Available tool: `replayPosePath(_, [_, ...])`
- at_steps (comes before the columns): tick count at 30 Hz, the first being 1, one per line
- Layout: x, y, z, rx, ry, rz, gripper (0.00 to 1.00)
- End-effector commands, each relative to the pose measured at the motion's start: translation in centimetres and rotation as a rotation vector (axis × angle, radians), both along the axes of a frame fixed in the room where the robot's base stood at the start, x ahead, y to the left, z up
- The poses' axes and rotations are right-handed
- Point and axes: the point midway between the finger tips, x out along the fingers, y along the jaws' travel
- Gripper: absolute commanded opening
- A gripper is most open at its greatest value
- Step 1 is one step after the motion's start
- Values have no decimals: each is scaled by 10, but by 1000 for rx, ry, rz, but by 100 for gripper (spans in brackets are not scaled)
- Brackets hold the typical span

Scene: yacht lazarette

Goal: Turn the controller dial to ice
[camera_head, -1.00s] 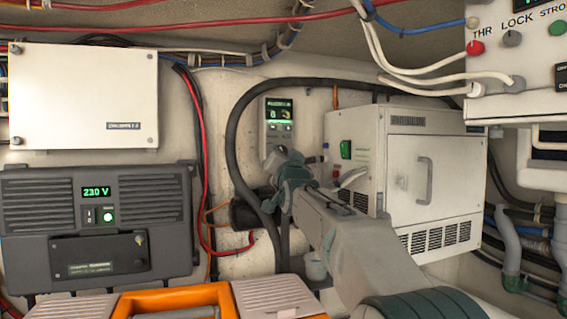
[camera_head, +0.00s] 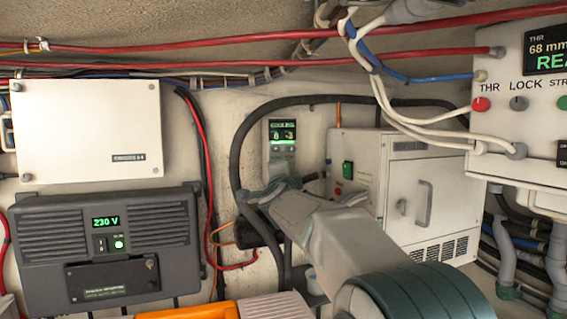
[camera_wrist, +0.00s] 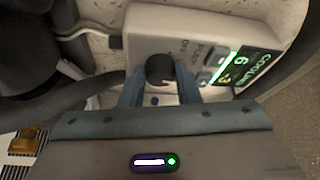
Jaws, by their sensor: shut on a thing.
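The controller (camera_head: 281,128) is a small pale box on the back wall, with a green-lit screen. In the wrist view the controller (camera_wrist: 185,22) fills the upper middle, and its screen (camera_wrist: 236,68) shows "6" and "3". The dial (camera_wrist: 160,69) is a dark round knob on its face. The labels "PUMP" and "OFF" show beside it; I cannot see an ice mark. My gripper (camera_wrist: 160,92) is shut on the dial, with one blue-grey finger on each side. In the head view my gripper (camera_head: 280,180) is at the controller's lower end, and my wrist hides the dial.
A white cabinet with a handle (camera_head: 425,203) stands right of the controller. A thick black hose (camera_head: 238,140) loops around it. A grey inverter (camera_head: 105,250) is at left, a white switch panel (camera_head: 515,125) at upper right.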

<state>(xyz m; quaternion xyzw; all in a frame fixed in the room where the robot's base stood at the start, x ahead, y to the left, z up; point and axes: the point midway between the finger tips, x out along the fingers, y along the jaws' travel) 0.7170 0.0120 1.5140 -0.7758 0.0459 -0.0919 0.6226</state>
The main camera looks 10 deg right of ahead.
Motion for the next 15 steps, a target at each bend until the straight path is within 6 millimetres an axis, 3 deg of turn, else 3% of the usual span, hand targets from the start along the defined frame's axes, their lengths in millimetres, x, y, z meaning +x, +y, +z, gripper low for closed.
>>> replayPosePath(15, [0, 0, 2, 165, 33, 0, 6])
